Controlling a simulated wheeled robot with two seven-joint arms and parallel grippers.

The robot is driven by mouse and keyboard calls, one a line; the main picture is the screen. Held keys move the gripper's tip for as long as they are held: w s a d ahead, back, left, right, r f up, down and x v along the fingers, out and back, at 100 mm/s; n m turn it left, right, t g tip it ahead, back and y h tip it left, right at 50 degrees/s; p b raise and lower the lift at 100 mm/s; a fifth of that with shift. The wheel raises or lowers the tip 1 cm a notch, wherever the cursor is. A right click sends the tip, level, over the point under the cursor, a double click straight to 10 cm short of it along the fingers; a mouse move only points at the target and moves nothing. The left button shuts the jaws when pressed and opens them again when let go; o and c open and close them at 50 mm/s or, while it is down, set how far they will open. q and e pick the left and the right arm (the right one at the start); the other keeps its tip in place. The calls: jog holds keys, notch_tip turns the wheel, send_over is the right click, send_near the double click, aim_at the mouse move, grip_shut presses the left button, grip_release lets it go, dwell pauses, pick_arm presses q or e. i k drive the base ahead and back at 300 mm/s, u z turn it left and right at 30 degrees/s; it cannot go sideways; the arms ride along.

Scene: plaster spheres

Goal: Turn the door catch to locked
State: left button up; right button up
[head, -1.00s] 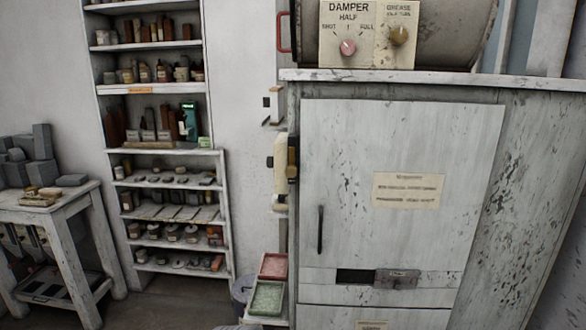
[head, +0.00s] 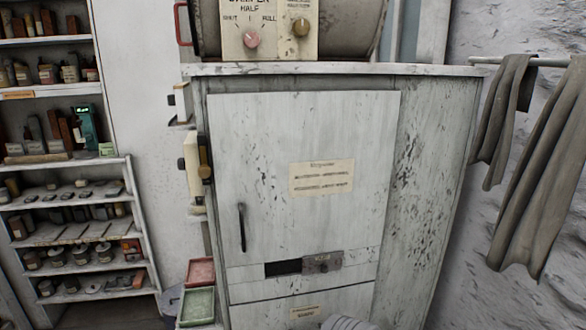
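The white cabinet door (head: 300,130) is flush in its worn frame and looks closed. Low on it, a small grey metal fitting with a round knob (head: 322,263) sits right of a dark slot (head: 283,268); this looks like the door catch. Its markings are too small to read, so I cannot tell its setting. A dark vertical handle (head: 241,227) is on the door's left side. A brass-coloured piece (head: 204,158) sits on a cream block at the cabinet's left edge.
A damper panel with a pink knob (head: 250,39) and a brass knob (head: 300,27) stands on the cabinet top. Red (head: 200,271) and green (head: 197,306) trays are at lower left. Shelves (head: 70,215) stand left; grey cloths (head: 540,170) hang right.

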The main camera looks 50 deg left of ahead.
aim_at(204, 171)
jog(key=z, duration=0.4)
jog(key=k, duration=0.55)
jog(key=u, duration=1.55)
